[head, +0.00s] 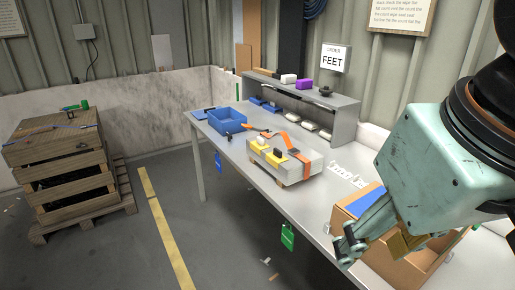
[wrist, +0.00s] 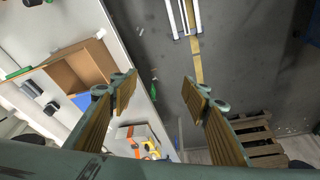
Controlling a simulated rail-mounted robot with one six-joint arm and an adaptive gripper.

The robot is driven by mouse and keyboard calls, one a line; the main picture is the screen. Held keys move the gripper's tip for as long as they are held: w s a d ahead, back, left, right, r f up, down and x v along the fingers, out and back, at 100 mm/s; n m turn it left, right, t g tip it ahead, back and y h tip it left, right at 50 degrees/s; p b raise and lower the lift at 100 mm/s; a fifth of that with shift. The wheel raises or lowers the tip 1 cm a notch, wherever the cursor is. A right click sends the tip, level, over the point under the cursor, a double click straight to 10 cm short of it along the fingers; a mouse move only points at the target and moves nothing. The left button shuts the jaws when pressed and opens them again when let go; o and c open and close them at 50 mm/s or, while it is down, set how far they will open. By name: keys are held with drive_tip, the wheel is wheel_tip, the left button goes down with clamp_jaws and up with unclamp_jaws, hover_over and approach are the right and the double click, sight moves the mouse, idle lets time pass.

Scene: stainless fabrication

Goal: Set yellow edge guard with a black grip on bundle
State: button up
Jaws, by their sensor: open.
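The bundle (head: 297,168) is a pale grey block on wooden bearers on the long table, with orange straps around it. Two yellow pieces show at its left part: a yellow edge guard with a black grip (head: 277,157), and a yellow one with a pale grip (head: 262,143) beside it. Both appear to rest on the bundle's upper edge; the exact seating is too small to tell. My gripper (head: 352,243) is open and empty, in front of the cardboard box and well to the right of the bundle. In the wrist view my gripper (wrist: 160,93) has its fingers wide apart, and the bundle (wrist: 124,131) shows small below.
The cardboard box (head: 408,270) with a blue item stands at the table's near right. A blue bin (head: 228,119) is at the far left of the table (head: 232,160). A grey shelf (head: 345,118) holds small items behind the bundle. A wooden crate (head: 62,155) stands on the floor.

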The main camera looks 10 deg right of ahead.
drive_tip(key=w+r+m+g+p, duration=0.1)
drive_tip(key=w+r+m+p, duration=0.35)
drive_tip(key=w, duration=1.25)
drive_tip(key=w+r+m+g+p, duration=0.15)
drive_tip(key=w+r+p, duration=0.6)
drive_tip(key=w, duration=1.05)
drive_tip(key=w+f+m+p, duration=0.2)
drive_tip(key=w+f+p, duration=0.1)
drive_tip(key=w, duration=0.6)
drive_tip(key=w+f+m+p, duration=0.2)
drive_tip(key=w+f+p, duration=0.15)
drive_tip(key=w, duration=0.55)
drive_tip(key=w+f+m+g+p, duration=0.1)
drive_tip(key=w+f+m+p, duration=0.2)
drive_tip(key=w+f, duration=0.9)
drive_tip(key=w+p, duration=0.1)
drive_tip(key=p, duration=0.2)
drive_tip(key=shift+a, duration=0.15)
drive_tip(key=shift+f+g, duration=0.2)
drive_tip(key=shift+g, duration=0.05)
drive_tip(key=p, duration=0.1)
hover_over(277, 150)
drive_tip(key=shift+w+f, duration=0.1)
drive_tip(key=shift+f, duration=4.1)
drive_tip(key=shift+f, duration=0.1)
